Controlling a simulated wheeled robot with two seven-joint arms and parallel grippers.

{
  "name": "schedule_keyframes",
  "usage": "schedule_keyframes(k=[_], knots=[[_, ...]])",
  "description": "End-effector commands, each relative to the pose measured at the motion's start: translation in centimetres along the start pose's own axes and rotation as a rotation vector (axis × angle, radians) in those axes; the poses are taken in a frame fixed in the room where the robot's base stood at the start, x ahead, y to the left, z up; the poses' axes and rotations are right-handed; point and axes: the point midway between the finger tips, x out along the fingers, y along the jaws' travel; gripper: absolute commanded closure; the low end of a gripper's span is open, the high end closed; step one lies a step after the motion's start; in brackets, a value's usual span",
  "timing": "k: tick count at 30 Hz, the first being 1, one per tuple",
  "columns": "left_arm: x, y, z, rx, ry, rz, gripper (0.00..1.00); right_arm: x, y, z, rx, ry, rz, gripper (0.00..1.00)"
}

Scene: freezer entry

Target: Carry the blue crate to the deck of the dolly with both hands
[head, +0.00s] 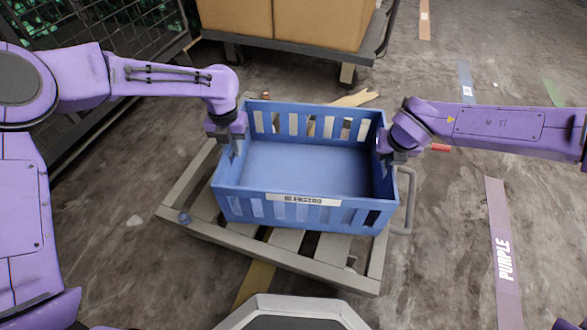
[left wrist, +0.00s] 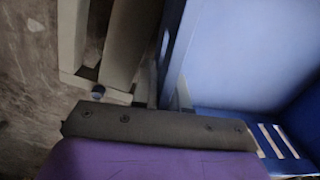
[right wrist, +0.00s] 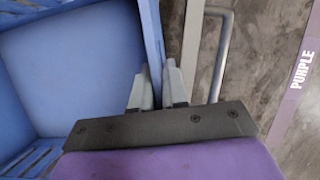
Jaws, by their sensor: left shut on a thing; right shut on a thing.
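The blue crate (head: 300,180) is empty and upright, with slotted walls and a label on its near side. It is over a grey slatted deck (head: 190,190), apparently the dolly's, with a handle loop (head: 407,200) at its right. The crate hides much of the deck; I cannot tell whether they touch. My left gripper (head: 236,140) is shut on the crate's left wall. My right gripper (head: 386,152) is shut on its right wall. The crate also shows in the left wrist view (left wrist: 235,60) and the right wrist view (right wrist: 75,70).
A cart with cardboard boxes (head: 290,18) stands close behind the crate. A wire cage (head: 130,50) is at the back left. A strip marked PURPLE (head: 500,250) lies on the floor at the right. The floor at the right is mostly clear.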

Motion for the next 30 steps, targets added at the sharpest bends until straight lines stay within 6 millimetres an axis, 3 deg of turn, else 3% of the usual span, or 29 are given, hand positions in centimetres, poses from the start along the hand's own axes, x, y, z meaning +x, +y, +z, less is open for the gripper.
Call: schedule_keyframes(k=[3, 4, 6, 17, 30], knots=[[1.4, 0.3, 0.1, -0.007, -0.004, 0.003, 1.00, 1.4, -0.1, -0.5, -0.001, 0.000, -0.003, 1.00], [1.3, 0.3, 0.1, -0.007, -0.002, 0.003, 0.83, 1.4, -0.2, -0.6, -0.001, 0.002, -0.004, 0.83], [1.0, 0.3, 0.1, -0.006, -0.002, 0.003, 0.61, 1.0, -0.2, -0.4, 0.000, 0.002, -0.004, 0.61], [0.3, 0.1, 0.1, -0.002, -0.002, 0.001, 0.61, 0.9, 0.0, -0.4, 0.000, 0.001, -0.001, 0.61], [-9.5, 0.2, 0.1, -0.003, -0.004, 0.001, 0.61, 0.9, 0.0, -0.4, 0.000, 0.000, 0.000, 0.61]])
